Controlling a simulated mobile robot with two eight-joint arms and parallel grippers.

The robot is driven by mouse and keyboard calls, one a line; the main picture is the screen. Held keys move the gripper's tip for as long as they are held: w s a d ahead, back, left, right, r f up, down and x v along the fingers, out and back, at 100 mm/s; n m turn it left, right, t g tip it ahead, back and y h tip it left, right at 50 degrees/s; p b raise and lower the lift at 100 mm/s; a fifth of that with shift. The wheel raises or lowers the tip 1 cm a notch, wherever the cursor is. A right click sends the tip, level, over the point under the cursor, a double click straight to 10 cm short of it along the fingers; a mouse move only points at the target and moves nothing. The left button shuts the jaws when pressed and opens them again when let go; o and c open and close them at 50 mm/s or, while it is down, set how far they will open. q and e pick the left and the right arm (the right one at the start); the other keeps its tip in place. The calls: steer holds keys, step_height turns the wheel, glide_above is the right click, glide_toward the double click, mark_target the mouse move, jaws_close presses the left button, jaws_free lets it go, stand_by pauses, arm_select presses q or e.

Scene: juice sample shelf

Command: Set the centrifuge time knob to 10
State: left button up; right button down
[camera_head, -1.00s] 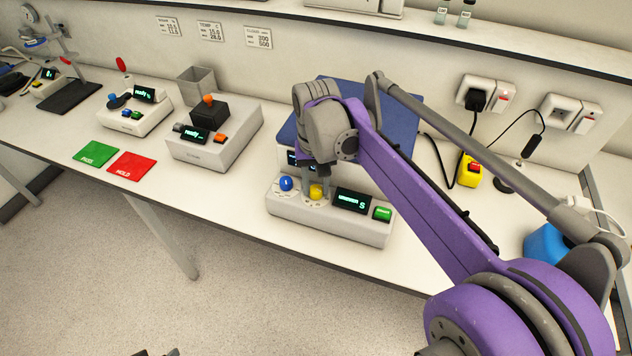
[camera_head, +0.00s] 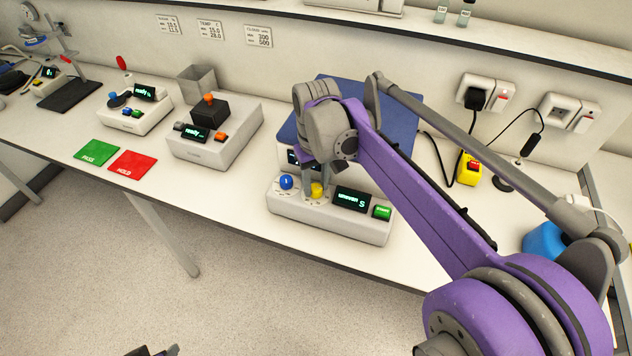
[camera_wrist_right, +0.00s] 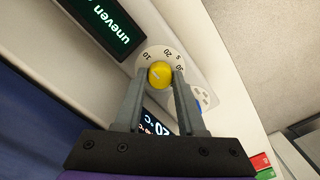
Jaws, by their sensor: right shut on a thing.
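The centrifuge's front panel (camera_head: 335,228) carries a blue knob (camera_head: 286,182), a yellow knob (camera_head: 317,190), a dark display (camera_head: 352,200) and a green button (camera_head: 382,212). My right gripper (camera_head: 316,186) points down at the yellow knob. In the right wrist view its fingers (camera_wrist_right: 160,82) are shut on the sides of the yellow knob (camera_wrist_right: 160,74). The dial (camera_wrist_right: 168,54) around it shows 10, 20 and 5, with another number partly hidden. A short pale mark on the knob is too small to read surely. The display (camera_wrist_right: 112,28) reads "uneven". A dark piece, likely my left gripper (camera_head: 155,351), is cut off at the bottom edge.
A blue lid (camera_head: 395,125) stands behind the panel, partly covered by my arm. To the left are a grey device (camera_head: 215,145), a red mat (camera_head: 132,164) and a green mat (camera_head: 97,152). A yellow stop box (camera_head: 468,170) stands at the right. The bench front is clear.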

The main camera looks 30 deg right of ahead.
mark_target(316, 187)
steer(key=c, duration=0.5)
jaws_free()
steer(key=shift+r, duration=0.1)
step_height(316, 187, up, 11)
steer(key=shift+f+p, duration=0.2)
steer(key=shift+p, duration=0.2)
